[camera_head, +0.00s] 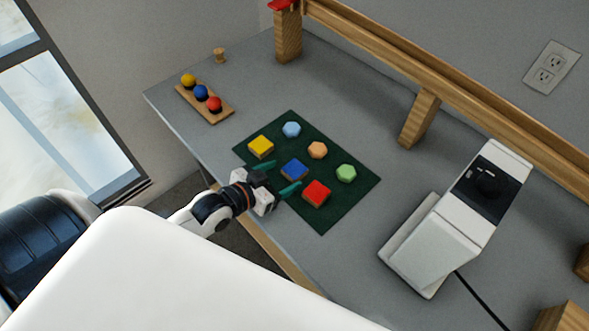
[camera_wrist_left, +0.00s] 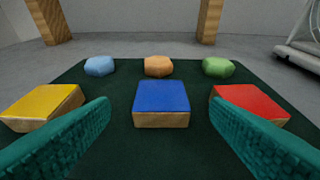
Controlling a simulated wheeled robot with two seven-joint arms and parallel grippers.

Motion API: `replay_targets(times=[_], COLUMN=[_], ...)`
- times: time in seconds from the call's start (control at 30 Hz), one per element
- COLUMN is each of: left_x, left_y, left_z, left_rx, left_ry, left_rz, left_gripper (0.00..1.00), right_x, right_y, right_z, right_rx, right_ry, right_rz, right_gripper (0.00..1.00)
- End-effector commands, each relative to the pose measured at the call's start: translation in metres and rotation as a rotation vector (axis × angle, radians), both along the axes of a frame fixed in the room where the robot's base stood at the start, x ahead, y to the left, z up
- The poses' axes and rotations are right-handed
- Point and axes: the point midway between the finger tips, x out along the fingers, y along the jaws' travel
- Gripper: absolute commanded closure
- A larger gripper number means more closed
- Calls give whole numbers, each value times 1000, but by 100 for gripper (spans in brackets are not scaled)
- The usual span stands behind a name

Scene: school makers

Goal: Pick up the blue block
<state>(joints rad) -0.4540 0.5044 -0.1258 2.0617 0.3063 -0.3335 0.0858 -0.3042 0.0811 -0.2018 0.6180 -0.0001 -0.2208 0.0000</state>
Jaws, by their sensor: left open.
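The blue block (camera_head: 295,169) is a square piece with a blue top and wooden sides. It lies on the dark green mat (camera_head: 331,213), between the yellow block (camera_head: 261,146) and the red block (camera_head: 317,192). My left gripper (camera_head: 276,176) is open and empty at the mat's near edge, close to the blue block. In the left wrist view the blue block (camera_wrist_left: 161,103) is centred ahead, between and beyond the two teal fingers, apart from both. The yellow block (camera_wrist_left: 44,104) and red block (camera_wrist_left: 250,103) stand partly behind the fingers. My right gripper is in neither view.
Behind the row lie light blue (camera_head: 291,129), orange (camera_head: 317,150) and green (camera_head: 346,173) pieces. A wooden tray (camera_head: 216,117) with yellow, blue and red balls is at the table's far left. A white machine (camera_head: 450,225) stands right of the mat. A wooden post (camera_head: 418,119) stands behind.

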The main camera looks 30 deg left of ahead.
Motion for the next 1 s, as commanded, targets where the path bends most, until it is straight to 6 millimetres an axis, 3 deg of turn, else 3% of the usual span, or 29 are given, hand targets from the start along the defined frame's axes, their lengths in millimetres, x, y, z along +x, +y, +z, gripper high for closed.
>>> replay_targets(times=[0.23, 0.53, 0.8, 1.0], left_x=[31, 34, 34, 34], left_y=[-11, -12, -12, -12], left_z=[-12, -14, -14, -14], left_rx=[-1, 0, 0, 0], left_ry=[-2, 0, 0, -1], left_rz=[0, 0, 0, 0], left_gripper=[29, 29, 73, 77], right_x=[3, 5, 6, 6], right_y=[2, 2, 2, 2], right_z=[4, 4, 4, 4], right_rx=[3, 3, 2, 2], right_ry=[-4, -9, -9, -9], right_rz=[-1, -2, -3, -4], right_gripper=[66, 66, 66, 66])
